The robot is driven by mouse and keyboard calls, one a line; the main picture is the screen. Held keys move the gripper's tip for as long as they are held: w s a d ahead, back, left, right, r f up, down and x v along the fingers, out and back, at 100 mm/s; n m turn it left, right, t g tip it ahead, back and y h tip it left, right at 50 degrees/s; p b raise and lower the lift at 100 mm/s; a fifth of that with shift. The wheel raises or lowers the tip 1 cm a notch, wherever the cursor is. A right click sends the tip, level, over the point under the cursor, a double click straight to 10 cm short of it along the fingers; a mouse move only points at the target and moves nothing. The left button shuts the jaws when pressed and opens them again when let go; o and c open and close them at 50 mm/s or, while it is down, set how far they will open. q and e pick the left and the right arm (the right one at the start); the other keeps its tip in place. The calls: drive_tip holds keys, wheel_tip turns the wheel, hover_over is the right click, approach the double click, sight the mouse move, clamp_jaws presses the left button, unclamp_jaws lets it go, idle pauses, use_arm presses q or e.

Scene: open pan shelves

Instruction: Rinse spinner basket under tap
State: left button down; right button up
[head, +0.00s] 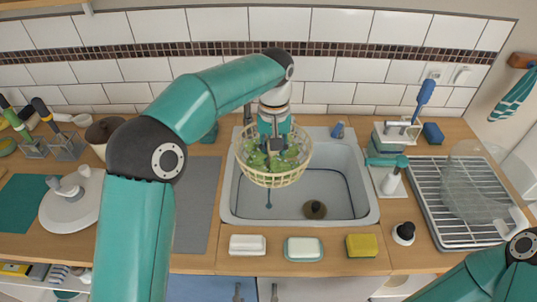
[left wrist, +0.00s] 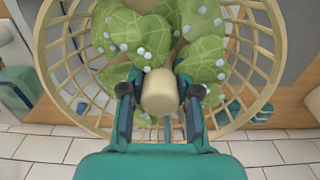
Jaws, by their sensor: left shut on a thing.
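The cream spinner basket (head: 273,181) is held over the left part of the sink (head: 345,208). It holds green leaves (head: 290,158), dotted with pale drops in the left wrist view (left wrist: 205,50). My left gripper (head: 272,148) comes down into the basket from above. In the left wrist view its fingers are shut on the basket's central cream post (left wrist: 159,92). A dark upright part (head: 248,113) behind the basket may be the tap; the arm and basket cover most of that area, and I cannot see whether water runs. My right gripper is out of the frame.
A drying rack (head: 447,225) with a clear bowl (head: 470,190) stands on the right. Soap bars (head: 303,249) and a yellow sponge (head: 362,246) line the front edge. A white lid with a knob (head: 72,205) lies on the left.

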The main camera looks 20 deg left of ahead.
sight(270, 175)
use_arm(q)
drive_tip(key=shift+s+d+f+b, duration=0.1)
drive_tip(key=shift+s+f+b, duration=0.05)
drive_tip(key=shift+s+b, duration=0.5)
drive_tip(key=shift+s+d+b, duration=0.1)
drive_tip(key=shift+s+b, duration=0.45)
drive_tip(key=shift+b, duration=0.15)
drive_tip(key=shift+s+d+b, duration=0.25)
drive_tip(key=shift+s+b, duration=0.7)
drive_tip(key=shift+s, duration=0.35)
drive_tip(key=shift+s+d+b, duration=0.25)
drive_tip(key=shift+s+b, duration=0.65)
drive_tip(key=shift+s, duration=0.55)
drive_tip(key=shift+r, duration=0.2)
